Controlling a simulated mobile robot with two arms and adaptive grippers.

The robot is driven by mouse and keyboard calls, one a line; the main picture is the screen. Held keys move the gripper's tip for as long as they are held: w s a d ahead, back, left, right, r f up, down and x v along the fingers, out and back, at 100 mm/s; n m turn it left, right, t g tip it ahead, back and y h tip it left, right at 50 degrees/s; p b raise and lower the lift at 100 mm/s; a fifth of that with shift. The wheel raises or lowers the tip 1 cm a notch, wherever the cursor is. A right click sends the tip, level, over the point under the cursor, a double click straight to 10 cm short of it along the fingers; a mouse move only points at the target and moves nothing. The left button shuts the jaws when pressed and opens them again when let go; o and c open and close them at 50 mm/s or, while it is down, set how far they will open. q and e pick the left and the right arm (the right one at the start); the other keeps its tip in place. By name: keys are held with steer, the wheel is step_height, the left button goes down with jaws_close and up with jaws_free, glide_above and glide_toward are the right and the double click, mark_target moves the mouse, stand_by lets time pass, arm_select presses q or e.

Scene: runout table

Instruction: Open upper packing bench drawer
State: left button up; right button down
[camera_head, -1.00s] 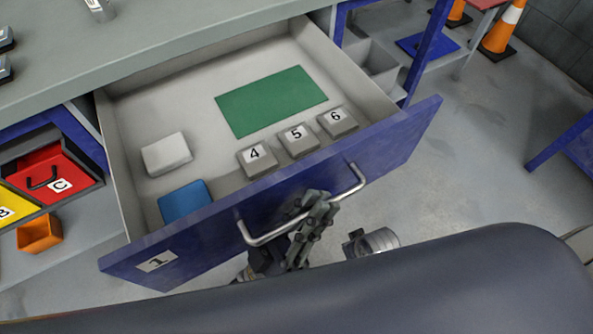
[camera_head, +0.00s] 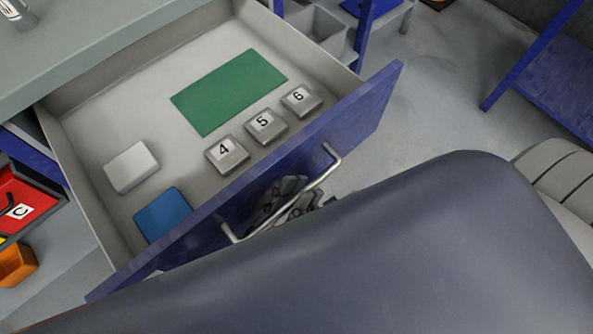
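The upper packing bench drawer (camera_head: 98,122) is pulled out from under the bench top, so its inside shows. Its blue front (camera_head: 372,100) carries a metal bar handle (camera_head: 322,179).
An orange bin (camera_head: 17,265) is lower left. A blue table (camera_head: 555,80) stands right, beyond open floor.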

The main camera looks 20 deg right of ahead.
arm_select(q)
steer(key=v, duration=1.2)
stand_by(0.6)
